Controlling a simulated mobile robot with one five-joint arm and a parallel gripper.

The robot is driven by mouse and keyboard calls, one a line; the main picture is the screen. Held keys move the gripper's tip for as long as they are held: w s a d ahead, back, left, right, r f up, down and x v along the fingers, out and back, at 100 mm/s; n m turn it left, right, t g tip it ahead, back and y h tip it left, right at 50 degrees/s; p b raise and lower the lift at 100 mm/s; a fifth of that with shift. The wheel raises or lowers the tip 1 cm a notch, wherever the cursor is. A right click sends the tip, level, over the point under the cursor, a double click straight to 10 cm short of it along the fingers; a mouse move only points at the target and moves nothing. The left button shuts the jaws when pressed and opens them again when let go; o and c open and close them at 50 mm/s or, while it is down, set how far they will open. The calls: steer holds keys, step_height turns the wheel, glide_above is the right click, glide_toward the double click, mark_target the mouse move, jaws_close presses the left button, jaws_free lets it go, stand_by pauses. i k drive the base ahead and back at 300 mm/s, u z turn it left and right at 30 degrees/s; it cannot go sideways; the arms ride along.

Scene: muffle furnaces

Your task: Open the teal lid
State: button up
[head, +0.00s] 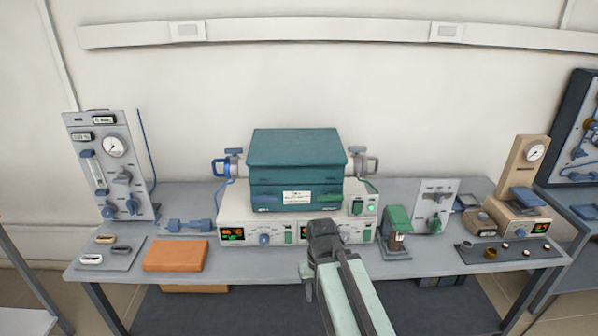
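The teal lid (295,147) is the upper part of a teal furnace box (265,197) at the middle of the bench. The lid looks shut, with a thin dark seam between it and the lower body. The furnace sits on a pale base unit (240,228) with red displays and knobs. My gripper (322,228) is dark and in front of the right half of the base unit, below the furnace body in the picture. Its fingers are too small and dark to tell if they are open or shut. It hides part of the base panel.
On the grey bench (225,262) are an orange block (176,256) and a gauge panel (112,165) at left. A green-topped device (397,225) stands right of my gripper. A tan gauge unit (530,165) is farther right. Blue and grey fittings flank the furnace.

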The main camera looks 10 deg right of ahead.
mark_target(308, 155)
steer(key=u, duration=0.05)
steer(key=k, duration=0.55)
steer(key=u, duration=0.5)
steer(key=i, duration=1.2)
steer(key=u, duration=0.45)
steer(key=k, duration=0.85)
steer(key=u, duration=0.2)
steer(key=i, duration=0.85)
steer(key=z, duration=0.15)
